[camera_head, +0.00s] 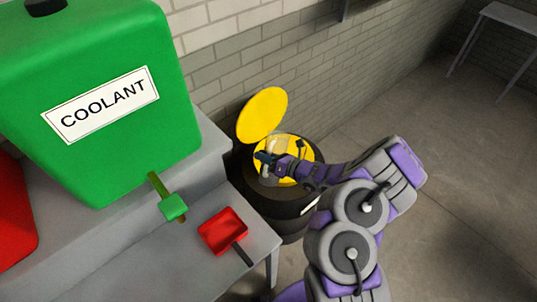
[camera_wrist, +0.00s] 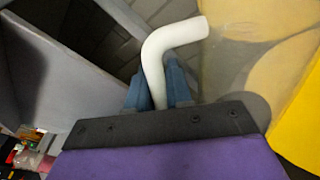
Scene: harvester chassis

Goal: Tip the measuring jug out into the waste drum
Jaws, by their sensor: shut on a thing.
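The waste drum (camera_head: 292,222) is dark with a yellow inside, and its round yellow lid (camera_head: 262,115) stands open. My gripper (camera_head: 264,160) is over the drum's mouth in the head view. In the wrist view my gripper (camera_wrist: 157,88) has its blue fingers shut on the white bent handle (camera_wrist: 168,40) of the measuring jug. The jug's clear body (camera_wrist: 228,65) is to the right of the handle, with yellow showing through it. In the head view the jug (camera_head: 277,146) is small and partly hidden by my gripper; its tilt and contents cannot be told.
A green coolant tank (camera_head: 100,130) with a green tap (camera_head: 173,206) stands on a grey stepped bench (camera_head: 130,262). A red tray (camera_head: 222,230) with a dark handle lies near the bench edge. A brick wall is behind. The floor on the right is clear up to a grey table (camera_head: 508,18).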

